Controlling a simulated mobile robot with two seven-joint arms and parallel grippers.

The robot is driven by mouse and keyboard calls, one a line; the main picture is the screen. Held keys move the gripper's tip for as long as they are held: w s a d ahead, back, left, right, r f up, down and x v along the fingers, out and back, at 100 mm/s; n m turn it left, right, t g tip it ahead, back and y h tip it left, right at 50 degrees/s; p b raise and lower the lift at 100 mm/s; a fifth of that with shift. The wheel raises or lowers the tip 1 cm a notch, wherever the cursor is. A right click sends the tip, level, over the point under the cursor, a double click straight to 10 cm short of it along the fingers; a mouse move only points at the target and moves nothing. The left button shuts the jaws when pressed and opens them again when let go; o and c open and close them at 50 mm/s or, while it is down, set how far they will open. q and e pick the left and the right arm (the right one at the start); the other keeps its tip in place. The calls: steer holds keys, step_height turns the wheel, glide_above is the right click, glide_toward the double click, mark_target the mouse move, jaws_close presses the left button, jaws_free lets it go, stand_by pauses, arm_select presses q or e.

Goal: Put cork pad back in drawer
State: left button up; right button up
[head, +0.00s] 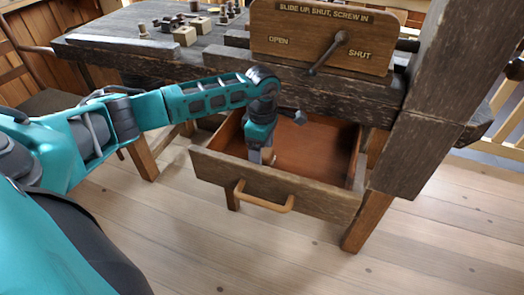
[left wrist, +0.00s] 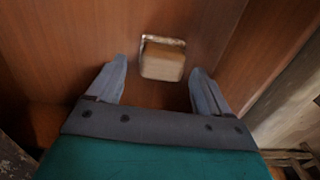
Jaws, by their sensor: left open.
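The drawer (head: 275,188) under the bench is pulled out, with a reddish-brown inside. In the left wrist view, a small tan block that looks like the cork pad (left wrist: 162,60) lies on the drawer floor (left wrist: 205,25). My left gripper (head: 262,158) reaches down into the drawer. Its two grey fingers (left wrist: 158,68) are apart, one to each side of the pad, with a gap on both sides. In the head view the pad is mostly hidden by the gripper. My right gripper is not in view.
A wooden board (head: 322,38) marked OPEN and SHUT with a dark handle stands above the drawer. Small blocks and spools (head: 185,36) sit on the bench top (head: 110,45). The drawer's curved handle (head: 264,203) faces front. The plank floor in front is clear.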

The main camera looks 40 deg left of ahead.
arm_select(q)
step_height(320, 180, up, 11)
steer(key=p, duration=0.1)
steer(key=shift+p, duration=0.35)
steer(key=shift+f, duration=0.15)
